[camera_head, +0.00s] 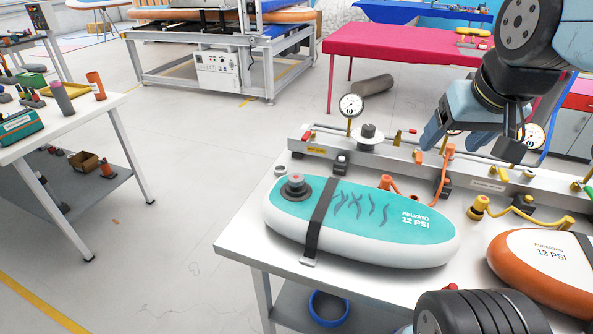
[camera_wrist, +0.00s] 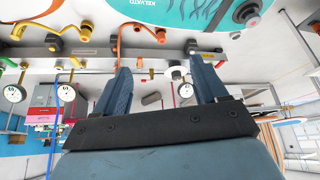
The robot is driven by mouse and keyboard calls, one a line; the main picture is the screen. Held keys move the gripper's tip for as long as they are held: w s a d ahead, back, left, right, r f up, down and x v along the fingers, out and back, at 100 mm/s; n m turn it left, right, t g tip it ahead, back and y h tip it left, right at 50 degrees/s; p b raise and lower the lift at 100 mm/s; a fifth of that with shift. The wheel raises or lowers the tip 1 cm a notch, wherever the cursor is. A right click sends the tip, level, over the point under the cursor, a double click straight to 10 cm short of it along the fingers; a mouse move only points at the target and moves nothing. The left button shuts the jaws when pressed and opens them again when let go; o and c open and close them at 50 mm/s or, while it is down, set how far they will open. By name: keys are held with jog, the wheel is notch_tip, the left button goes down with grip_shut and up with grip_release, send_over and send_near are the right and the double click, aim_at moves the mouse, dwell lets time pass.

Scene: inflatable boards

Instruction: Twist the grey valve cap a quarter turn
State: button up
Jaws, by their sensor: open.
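A teal and white inflatable board (camera_head: 395,235) marked 12 PSI lies on the white table under a dark strap. The valve also shows at the top of the wrist view (camera_wrist: 247,13). I cannot tell which part of it is the grey cap. My gripper (camera_head: 475,138) is open and empty, well to the right of the valve and above the rail. Its two blue fingers (camera_wrist: 158,64) are wide apart.
A metal rail (camera_head: 420,160) with gauges, a grey knob (camera_head: 368,133) and orange hoses runs along the table's back. An orange and white board (camera_head: 510,275) lies at the right. Open floor is left of the table; a tool bench (camera_head: 95,112) stands beyond.

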jog(key=w, duration=0.1)
jog(key=n+g, duration=0.6)
send_over(296, 176)
notch_tip(296, 176, down, 7)
notch_tip(296, 176, down, 14)
jog(key=shift+r, duration=0.1)
jog(key=shift+c, duration=0.3)
